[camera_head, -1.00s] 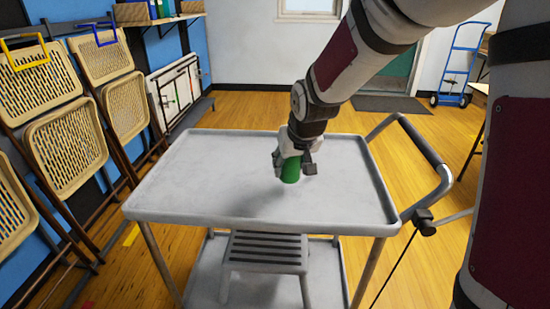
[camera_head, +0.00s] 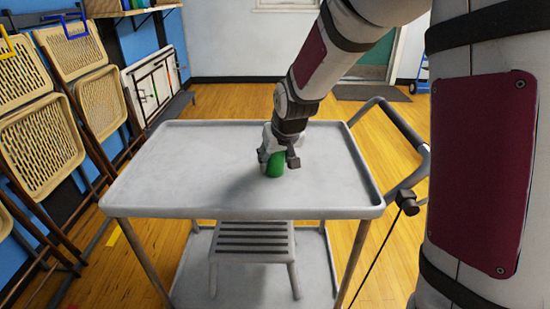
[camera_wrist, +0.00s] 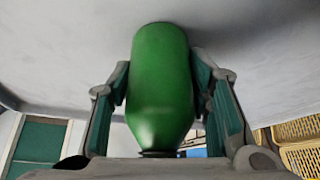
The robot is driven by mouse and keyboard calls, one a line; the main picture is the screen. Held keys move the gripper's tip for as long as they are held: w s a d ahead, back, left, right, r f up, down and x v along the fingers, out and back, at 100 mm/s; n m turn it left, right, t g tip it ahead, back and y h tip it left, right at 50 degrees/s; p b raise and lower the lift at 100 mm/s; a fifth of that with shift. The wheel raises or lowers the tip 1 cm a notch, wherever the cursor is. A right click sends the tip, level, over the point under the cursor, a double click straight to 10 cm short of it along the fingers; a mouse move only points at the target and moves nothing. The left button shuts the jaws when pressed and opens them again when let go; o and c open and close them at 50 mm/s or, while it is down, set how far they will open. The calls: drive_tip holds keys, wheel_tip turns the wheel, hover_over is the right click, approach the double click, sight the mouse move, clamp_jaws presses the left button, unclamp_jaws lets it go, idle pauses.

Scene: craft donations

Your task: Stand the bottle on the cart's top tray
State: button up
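The green bottle (camera_head: 275,166) is upright over the middle of the cart's grey top tray (camera_head: 190,150). In the wrist view the bottle (camera_wrist: 161,80) points its flat base at the tray surface and its narrowing shoulder at my palm. My gripper (camera_head: 278,160) comes from above, with one finger on each side of the bottle, and looks shut on it. The fingers also show in the wrist view (camera_wrist: 161,85). The base is at or very close to the tray; I cannot tell whether it touches. The bottle's neck is mostly hidden by my gripper.
The top tray is otherwise empty, with a raised rim. A step stool (camera_head: 252,243) stands on the lower shelf. The cart's push handle (camera_head: 400,130) is at the right. Folded chairs (camera_head: 45,145) lean along the left wall.

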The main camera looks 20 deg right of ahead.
drive_tip(key=shift+o, duration=1.3)
drive_tip(key=shift+r, duration=0.1)
drive_tip(key=shift+s+r, duration=0.1)
drive_tip(key=shift+r, duration=0.25)
drive_tip(key=p+v, duration=0.4)
drive_tip(key=v, duration=0.7)
drive_tip(key=s+r+g, duration=0.2)
drive_tip(key=s+g, duration=0.3)
drive_tip(key=s, duration=3.1)
drive_tip(key=shift+d+r, duration=0.15)
drive_tip(key=shift+r, duration=0.2)
